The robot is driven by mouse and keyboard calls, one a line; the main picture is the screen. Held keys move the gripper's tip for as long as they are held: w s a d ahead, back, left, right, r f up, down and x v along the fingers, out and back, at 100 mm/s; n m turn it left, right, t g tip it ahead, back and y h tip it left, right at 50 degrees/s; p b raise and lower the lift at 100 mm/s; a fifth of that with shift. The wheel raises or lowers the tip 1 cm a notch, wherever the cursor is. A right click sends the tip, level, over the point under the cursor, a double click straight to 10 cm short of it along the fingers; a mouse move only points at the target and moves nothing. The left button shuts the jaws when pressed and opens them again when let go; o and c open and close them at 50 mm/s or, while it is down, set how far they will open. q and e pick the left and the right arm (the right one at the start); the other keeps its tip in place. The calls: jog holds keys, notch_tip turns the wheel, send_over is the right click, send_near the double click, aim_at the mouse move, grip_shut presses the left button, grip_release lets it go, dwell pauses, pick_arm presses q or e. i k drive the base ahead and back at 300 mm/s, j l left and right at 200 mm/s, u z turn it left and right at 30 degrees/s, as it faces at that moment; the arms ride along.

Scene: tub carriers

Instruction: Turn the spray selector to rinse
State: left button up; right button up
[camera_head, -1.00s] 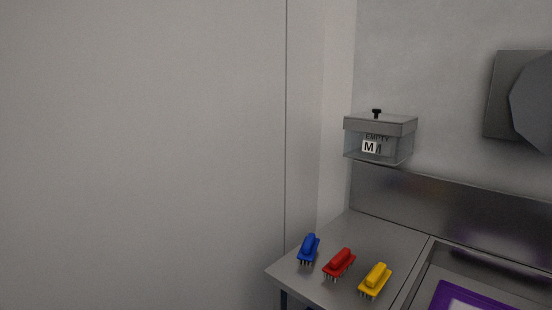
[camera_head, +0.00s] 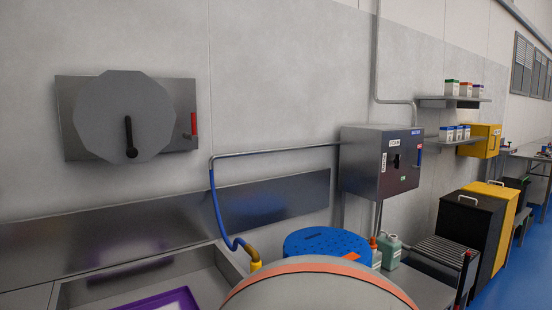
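A grey many-sided plate (camera_head: 126,115) with a black lever (camera_head: 130,138) is mounted on a grey backing panel (camera_head: 72,125) on the wall at the left. The lever's knob end is at the bottom and its arm points up. A red handle (camera_head: 194,125) sits at the panel's right side. A grey box (camera_head: 366,160) with small labels and a dark central part hangs further right. No marking reading rinse is legible, so I cannot tell which fitting is the spray selector. Neither of my grippers is in view.
A sink (camera_head: 85,290) with a purple-rimmed tray (camera_head: 178,301) is below the panel. A blue hose (camera_head: 217,215) hangs beside it. A large rounded grey shape with an orange band fills the bottom centre.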

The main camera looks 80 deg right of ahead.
aim_at(396, 161)
jog(key=l+z, duration=0.1)
jog(key=z, duration=3.35)
jog(key=i+l, duration=0.7)
jog(key=i, duration=0.2)
jog(key=i+l+u, duration=0.15)
jog(key=i+l, duration=0.6)
jog(key=i, duration=0.15)
